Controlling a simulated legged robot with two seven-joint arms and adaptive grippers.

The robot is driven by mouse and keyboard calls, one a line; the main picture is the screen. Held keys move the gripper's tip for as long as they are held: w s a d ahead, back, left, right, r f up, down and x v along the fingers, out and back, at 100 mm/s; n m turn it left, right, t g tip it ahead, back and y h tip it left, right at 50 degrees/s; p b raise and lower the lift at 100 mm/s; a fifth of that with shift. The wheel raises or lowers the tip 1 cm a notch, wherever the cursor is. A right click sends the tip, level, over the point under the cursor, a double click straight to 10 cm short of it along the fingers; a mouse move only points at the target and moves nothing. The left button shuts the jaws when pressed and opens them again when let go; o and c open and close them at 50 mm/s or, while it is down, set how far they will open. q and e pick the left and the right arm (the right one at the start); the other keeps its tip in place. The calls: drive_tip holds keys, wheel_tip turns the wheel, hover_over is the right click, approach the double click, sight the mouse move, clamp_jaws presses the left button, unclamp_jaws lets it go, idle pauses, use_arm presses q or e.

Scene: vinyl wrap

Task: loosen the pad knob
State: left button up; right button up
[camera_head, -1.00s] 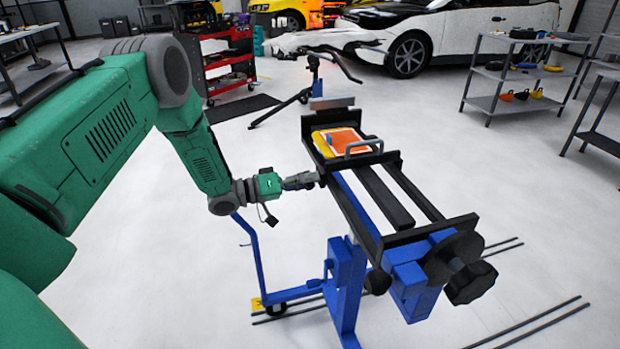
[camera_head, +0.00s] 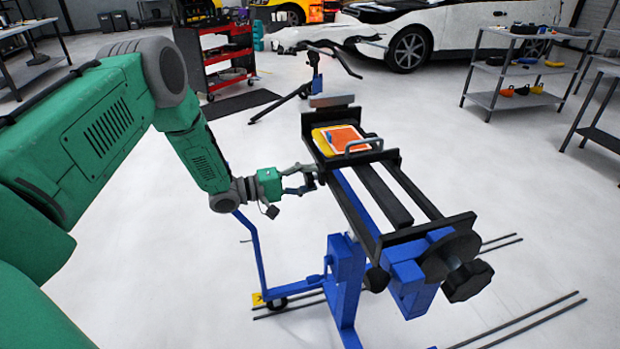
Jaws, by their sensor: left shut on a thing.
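A blue and black stand (camera_head: 342,285) holds a black frame with a pad of orange, white and yellow pieces (camera_head: 343,138) under a grey handle at its far end. My left gripper (camera_head: 309,179) reaches the left side of this frame, just below the pad. Its two fingers are closed around a small dark knob (camera_head: 312,181) there, which they mostly hide. A large black lobed knob (camera_head: 468,281) sits at the near end of the frame, and a round black knob (camera_head: 376,280) is below it, both untouched. My right gripper is not in view.
A red tool cart (camera_head: 216,60), a dark tripod stand (camera_head: 300,85) and a white car (camera_head: 450,25) stand behind. Grey shelves (camera_head: 512,98) are at the right. Dark rods (camera_head: 530,325) lie on the floor.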

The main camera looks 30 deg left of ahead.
use_arm(q)
drive_tip(key=shift+s+a+f, duration=0.1)
drive_tip(key=shift+a+f, duration=0.05)
drive_tip(key=shift+f, duration=0.1)
drive_tip(key=o, duration=1.2)
drive_tip(key=shift+a, duration=0.1)
drive_tip(key=shift+a, duration=0.1)
drive_tip(key=v, duration=1.2)
drive_tip(key=shift+f, duration=0.1)
